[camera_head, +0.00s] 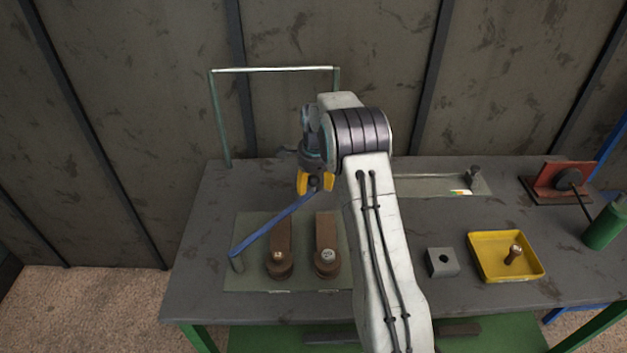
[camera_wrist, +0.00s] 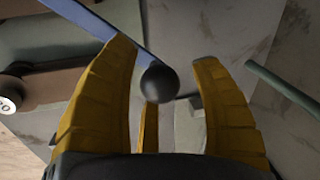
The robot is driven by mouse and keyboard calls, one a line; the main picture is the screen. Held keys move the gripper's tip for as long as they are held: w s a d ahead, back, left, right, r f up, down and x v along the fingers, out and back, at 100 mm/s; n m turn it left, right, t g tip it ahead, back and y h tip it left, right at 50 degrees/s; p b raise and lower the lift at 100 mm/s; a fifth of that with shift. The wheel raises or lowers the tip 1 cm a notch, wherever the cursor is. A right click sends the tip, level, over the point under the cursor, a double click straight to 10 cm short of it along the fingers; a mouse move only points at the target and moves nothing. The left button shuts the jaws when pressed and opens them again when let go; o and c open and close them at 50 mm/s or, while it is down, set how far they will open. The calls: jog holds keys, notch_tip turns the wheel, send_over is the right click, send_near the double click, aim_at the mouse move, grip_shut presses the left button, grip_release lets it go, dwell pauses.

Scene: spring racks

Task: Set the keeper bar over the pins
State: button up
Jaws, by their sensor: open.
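The keeper bar (camera_head: 272,224) is a thin blue bar. It runs from a short post at the left of a grey-green plate, slanting up and right to my gripper. In the wrist view the bar (camera_wrist: 92,18) ends in a dark ball knob (camera_wrist: 159,83). My gripper (camera_head: 316,184) has yellow fingers and is open. In the wrist view its fingers (camera_wrist: 165,52) stand on either side of the knob, with gaps showing. Two brown levers with round ends carry a brass-topped pin (camera_head: 278,256) and a silver-topped pin (camera_head: 327,255). The bar lies behind and left of both pin tops.
The plate (camera_head: 250,283) sits on a dark workbench (camera_head: 195,290). A thin green frame (camera_head: 216,120) rises at the back left. To the right are a grey block (camera_head: 442,263), a yellow tray (camera_head: 485,270) with a peg, a red fixture (camera_head: 560,178) and a green bottle (camera_head: 604,228).

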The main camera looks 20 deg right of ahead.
jog(key=shift+c, duration=0.4)
grip_shut()
